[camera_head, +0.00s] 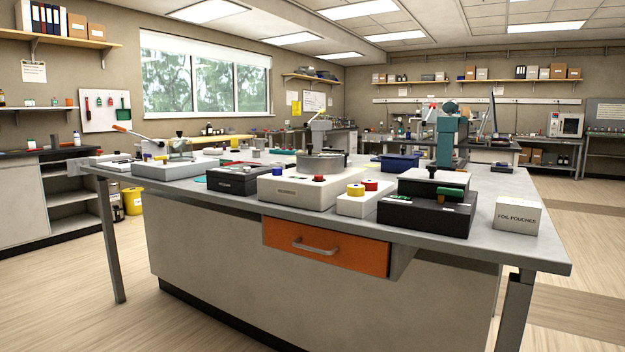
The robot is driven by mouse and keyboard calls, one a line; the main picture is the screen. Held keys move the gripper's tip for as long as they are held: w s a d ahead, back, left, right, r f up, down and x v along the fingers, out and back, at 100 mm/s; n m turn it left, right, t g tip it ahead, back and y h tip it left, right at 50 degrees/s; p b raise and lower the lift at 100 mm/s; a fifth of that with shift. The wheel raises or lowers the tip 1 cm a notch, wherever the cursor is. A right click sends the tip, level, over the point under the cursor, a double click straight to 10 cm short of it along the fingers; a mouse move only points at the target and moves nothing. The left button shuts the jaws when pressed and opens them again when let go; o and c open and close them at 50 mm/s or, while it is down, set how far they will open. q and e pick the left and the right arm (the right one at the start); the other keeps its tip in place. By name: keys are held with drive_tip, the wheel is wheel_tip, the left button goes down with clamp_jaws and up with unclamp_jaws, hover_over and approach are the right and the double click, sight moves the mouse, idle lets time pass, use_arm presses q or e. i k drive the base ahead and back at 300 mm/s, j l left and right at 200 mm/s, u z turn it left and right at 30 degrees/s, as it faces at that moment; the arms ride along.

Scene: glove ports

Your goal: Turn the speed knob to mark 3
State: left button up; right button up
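A white box-shaped device (298,192) with a round grey pan-like part (321,163) on top stands near the front edge of the bench. No number marks are readable at this distance. Neither of my grippers is in view.
The grey bench top (500,242) is bare at its front right corner. A white box marked "FOIL POUCHES" (517,215) stands there. A white block with yellow and red caps (364,201) is beside the white device. An orange drawer (330,248) is closed. The floor is clear in front.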

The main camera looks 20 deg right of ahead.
sight(277, 171)
drive_tip(key=z, duration=0.85)
drive_tip(key=i+j+z, duration=0.15)
drive_tip(key=z, duration=0.3)
drive_tip(key=i+j+z, duration=0.1)
drive_tip(key=z, duration=0.35)
drive_tip(key=j+z, duration=0.45)
drive_tip(key=i+j+z, duration=0.1)
drive_tip(key=j+z, duration=0.25)
drive_tip(key=j, duration=0.15)
drive_tip(key=j+z, duration=0.5)
drive_tip(key=j, duration=0.45)
drive_tip(key=k+j+z, duration=0.2)
drive_tip(key=j, duration=0.45)
drive_tip(key=k+j, duration=0.1)
drive_tip(key=j, duration=0.65)
drive_tip(key=k+j, duration=0.15)
drive_tip(key=j, duration=0.2)
drive_tip(key=i+z, duration=0.05)
